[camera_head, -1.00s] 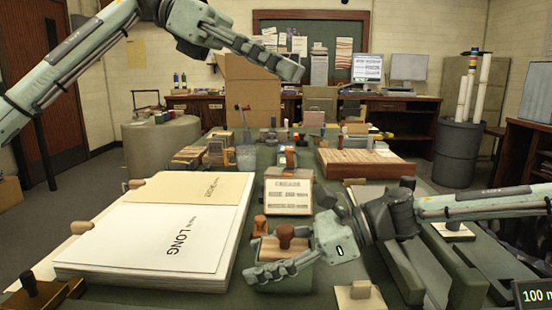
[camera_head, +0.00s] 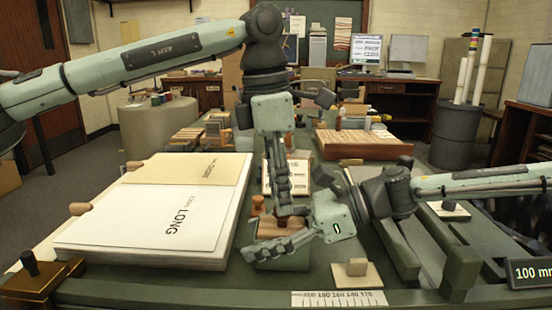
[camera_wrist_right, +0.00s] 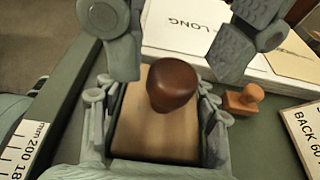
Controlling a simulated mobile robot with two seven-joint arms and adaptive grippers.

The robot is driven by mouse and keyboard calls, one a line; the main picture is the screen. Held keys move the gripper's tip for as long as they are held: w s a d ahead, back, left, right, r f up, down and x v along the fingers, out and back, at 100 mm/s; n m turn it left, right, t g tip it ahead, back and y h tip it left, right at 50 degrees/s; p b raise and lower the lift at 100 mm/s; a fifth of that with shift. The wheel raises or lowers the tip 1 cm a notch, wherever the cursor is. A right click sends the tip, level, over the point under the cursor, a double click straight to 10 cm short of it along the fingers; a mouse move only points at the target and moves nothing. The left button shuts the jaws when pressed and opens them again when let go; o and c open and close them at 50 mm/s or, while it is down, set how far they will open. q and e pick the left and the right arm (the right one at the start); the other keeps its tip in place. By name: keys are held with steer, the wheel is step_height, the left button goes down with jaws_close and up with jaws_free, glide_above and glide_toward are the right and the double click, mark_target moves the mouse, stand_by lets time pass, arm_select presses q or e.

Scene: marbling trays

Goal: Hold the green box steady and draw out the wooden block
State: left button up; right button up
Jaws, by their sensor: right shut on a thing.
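The green box (camera_head: 285,263) stands near the front middle of the bench. My right gripper (camera_head: 272,246) is shut on it from the right, with its fingers along the box's sides in the right wrist view (camera_wrist_right: 152,102). The wooden block (camera_wrist_right: 155,140) sits inside the box, with a dark brown knob (camera_wrist_right: 172,86) on top. My left gripper (camera_head: 282,198) points down from above the block. In the right wrist view its two fingers (camera_wrist_right: 182,60) are apart, on either side of the knob, with gaps. In the head view the arms partly hide the block.
A large stack of paper (camera_head: 150,215) lies left of the box. A small orange-brown stamp (camera_wrist_right: 243,98) stands beside the box. A pale block with a handle (camera_head: 356,275) and a ruler (camera_head: 338,299) lie in front. Rails (camera_head: 410,250) run at the right.

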mark_target(282, 232)
arm_select(q)
steer(key=shift+d+f, duration=0.2)
steer(key=shift+f, duration=1.55)
steer(key=shift+c, duration=0.6)
jaws_close()
